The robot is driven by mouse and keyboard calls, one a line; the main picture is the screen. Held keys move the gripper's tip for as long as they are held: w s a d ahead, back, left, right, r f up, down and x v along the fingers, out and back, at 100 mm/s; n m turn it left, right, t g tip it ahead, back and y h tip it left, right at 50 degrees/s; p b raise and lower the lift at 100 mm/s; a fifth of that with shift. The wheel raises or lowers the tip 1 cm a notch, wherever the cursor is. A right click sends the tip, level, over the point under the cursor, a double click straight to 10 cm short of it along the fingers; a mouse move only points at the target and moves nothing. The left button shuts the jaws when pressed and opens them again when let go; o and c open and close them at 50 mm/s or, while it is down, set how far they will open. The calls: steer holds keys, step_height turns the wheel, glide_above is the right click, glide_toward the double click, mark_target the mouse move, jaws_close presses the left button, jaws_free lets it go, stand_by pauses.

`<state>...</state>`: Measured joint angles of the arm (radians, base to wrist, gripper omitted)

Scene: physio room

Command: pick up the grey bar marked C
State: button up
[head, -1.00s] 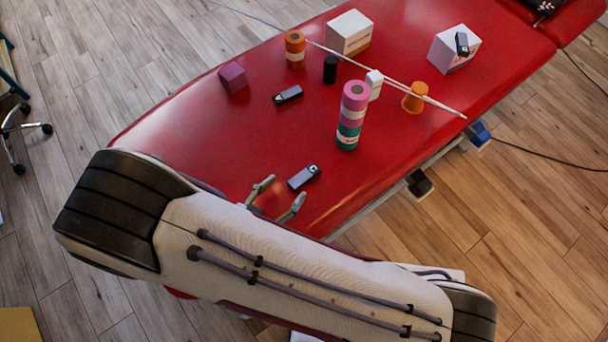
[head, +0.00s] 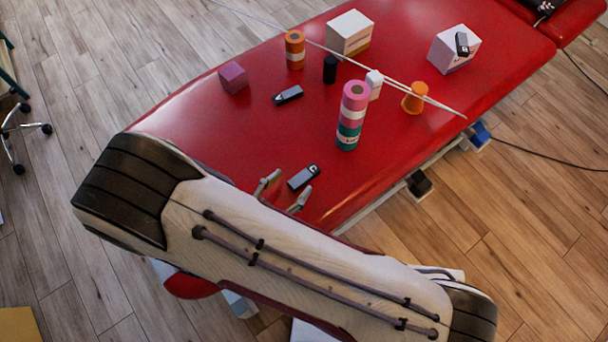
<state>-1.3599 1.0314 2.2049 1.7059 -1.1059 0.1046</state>
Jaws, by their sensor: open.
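The grey bar (head: 303,177) with a pale mark that looks like a C lies flat on the red treatment table, near its front edge. My gripper (head: 289,184) is open, its two pale fingertips on either side of the bar's near left end as seen from above. I cannot tell how high the fingertips are over the table, and nothing is held. My arm hides the rest of the gripper. A second grey bar (head: 288,95) lies farther back, and a third (head: 462,44) rests on a white box; their marks are too small to read surely.
A stack of pink, white and teal rolls (head: 352,116) stands behind and right of the near bar. Farther back on the red table (head: 190,125) are a purple cube (head: 233,77), orange roll (head: 295,50), black cylinder (head: 330,70), orange cup (head: 414,98) and white boxes (head: 349,35).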

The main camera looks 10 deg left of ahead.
mark_target(303, 176)
steer(key=shift+w+d+f, duration=0.85)
steer(key=shift+w+d, duration=0.05)
steer(key=shift+w, duration=0.15)
steer(key=shift+x, duration=1)
steer(key=c, duration=1.4)
